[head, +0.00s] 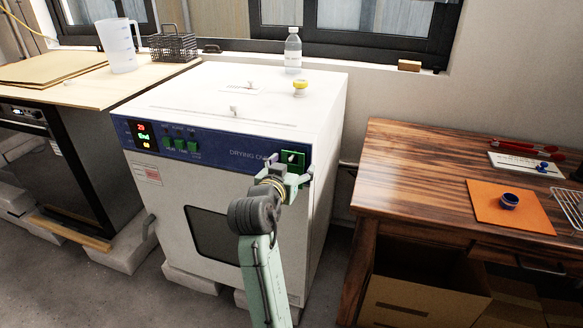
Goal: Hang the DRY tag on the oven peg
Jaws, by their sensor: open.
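The white drying oven (222,213) stands in the middle of the head view, with a blue control strip across its front top. A small green square with a white mark (292,157) shows at the strip's right end; I cannot tell whether it is the DRY tag or part of the panel. My gripper (290,165) is in front of this square, its fingers open and spread to either side. I cannot tell whether they touch anything. The peg cannot be made out, and no lettering reading just DRY is legible.
A wooden table (415,165) at right holds an orange mat (487,213) with a blue cup (509,201). A bench (70,93) at left holds a jug (118,47) and wire basket (172,47).

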